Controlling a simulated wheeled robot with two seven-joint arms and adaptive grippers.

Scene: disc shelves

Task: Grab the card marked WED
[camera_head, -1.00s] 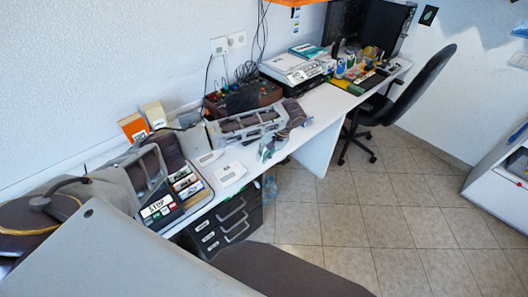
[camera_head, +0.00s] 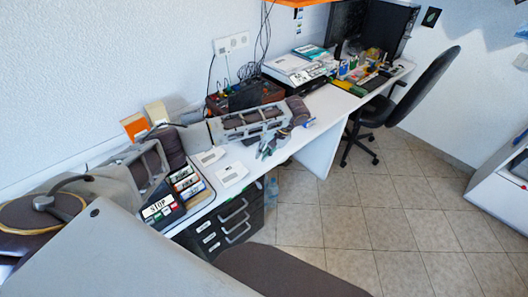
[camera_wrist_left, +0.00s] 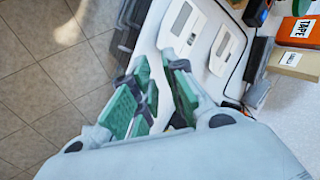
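I cannot make out a card marked WED in any view. A dark tray (camera_head: 203,194) on the desk holds several small cards or boxes with coloured labels. Beside it is a panel reading STOP (camera_head: 158,208). The labels in the tray are too small to read. My left gripper (camera_head: 265,152) is over the desk's front edge, right of two flat white devices, and apart from the tray. In the left wrist view its green-padded fingers (camera_wrist_left: 159,72) are spread, with nothing between them. My right gripper is not seen.
The white devices (camera_head: 231,174) lie between tray and gripper; they also show in the left wrist view (camera_wrist_left: 226,48). Orange (camera_head: 135,127) and cream (camera_head: 157,113) boxes stand against the wall. Black drawers (camera_head: 232,218) are under the desk. A chair (camera_head: 400,95) stands right.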

